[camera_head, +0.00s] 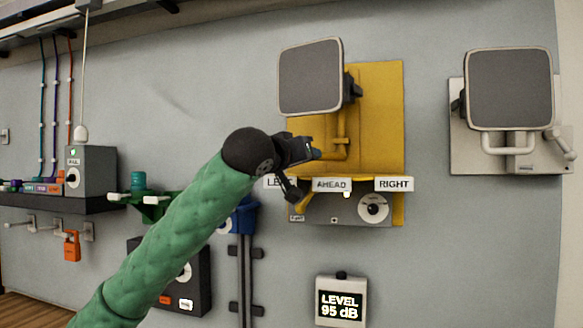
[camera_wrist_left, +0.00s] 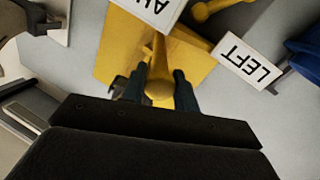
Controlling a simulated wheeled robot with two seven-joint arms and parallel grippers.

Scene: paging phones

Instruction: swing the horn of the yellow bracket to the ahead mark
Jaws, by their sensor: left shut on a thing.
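The yellow bracket (camera_head: 385,110) is a plate on the grey wall. Its grey square horn (camera_head: 310,77) sits at the plate's upper left. A yellow bar (camera_head: 340,128) runs down below the horn and bends left to my gripper. My left gripper (camera_head: 314,153) is shut on the bar's end. The left wrist view shows the rounded yellow bar end (camera_wrist_left: 159,88) between the two dark fingers. The ahead mark (camera_head: 332,185) is on the ledge below, between the left mark (camera_head: 275,182), partly hidden by my gripper, and the right mark (camera_head: 394,184). My right gripper is not in view.
A second grey horn (camera_head: 510,88) on a pale bracket is at the right. A level display reading 95 dB (camera_head: 341,302) is below. A dark box (camera_head: 190,280) and blue fitting (camera_head: 244,218) are near my arm. The wall between the two brackets is clear.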

